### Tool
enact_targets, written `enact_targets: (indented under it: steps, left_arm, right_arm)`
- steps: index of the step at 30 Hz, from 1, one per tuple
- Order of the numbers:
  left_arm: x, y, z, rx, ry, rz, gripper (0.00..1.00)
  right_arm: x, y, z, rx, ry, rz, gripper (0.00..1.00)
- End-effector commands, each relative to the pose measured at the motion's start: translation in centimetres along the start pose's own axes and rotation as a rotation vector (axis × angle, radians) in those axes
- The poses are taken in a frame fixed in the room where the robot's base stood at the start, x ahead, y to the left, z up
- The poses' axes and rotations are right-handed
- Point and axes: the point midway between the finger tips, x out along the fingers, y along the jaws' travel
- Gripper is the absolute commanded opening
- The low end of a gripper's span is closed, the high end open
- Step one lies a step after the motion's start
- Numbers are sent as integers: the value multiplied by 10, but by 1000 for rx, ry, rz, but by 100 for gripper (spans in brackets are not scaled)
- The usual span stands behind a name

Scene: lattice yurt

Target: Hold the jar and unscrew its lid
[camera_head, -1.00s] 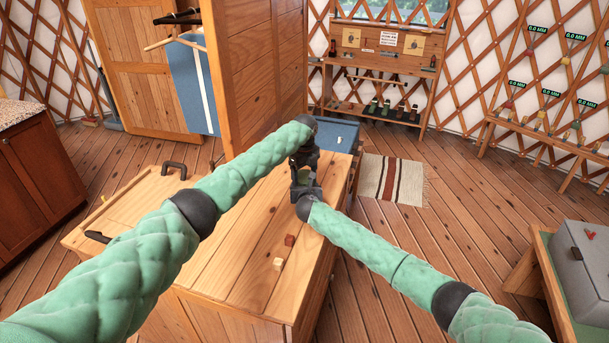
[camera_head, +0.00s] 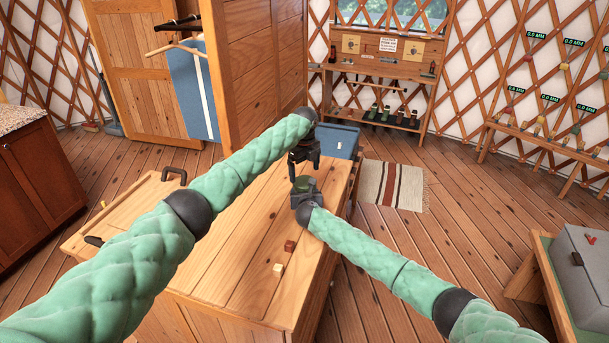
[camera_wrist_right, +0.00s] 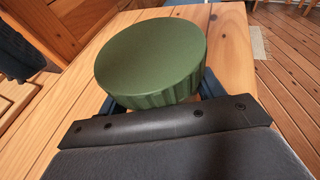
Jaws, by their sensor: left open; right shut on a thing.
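The jar's green lid (camera_wrist_right: 152,52), round with a ribbed side, fills the middle of the right wrist view. In the head view the lid (camera_head: 304,183) shows as a small green patch. The jar's body is hidden under the lid and behind my gripper. My right gripper (camera_head: 305,193) is shut around the jar, its fingers on both sides below the lid, over the wooden cabinet top. My left gripper (camera_head: 306,163) is open and empty just above and beyond the lid, apart from it. A dark part at the left edge of the wrist view is probably my left gripper.
The wooden cabinet top (camera_head: 240,252) holds a red-brown block (camera_head: 290,246) and a pale block (camera_head: 278,267) near its front right. A blue chest (camera_head: 338,139) stands behind it. A grey box (camera_head: 585,260) stands at the right.

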Motion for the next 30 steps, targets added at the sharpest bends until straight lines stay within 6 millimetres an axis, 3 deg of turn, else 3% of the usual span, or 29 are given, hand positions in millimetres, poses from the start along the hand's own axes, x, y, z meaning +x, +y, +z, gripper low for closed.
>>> enact_targets:
  steps: [6, 12, 30]
  left_arm:
    - [-22, -1, 1, 165, -3, -1, 94]
    - [-29, 0, 1, 270, -1, 1, 94]
    - [40, 0, 0, 276, 0, 1, 94]
  right_arm:
    - [0, 1, 0, 0, 0, 1, 3]
    - [0, 1, 0, 0, 0, 1, 3]
    - [0, 1, 1, 1, -1, 1, 3]
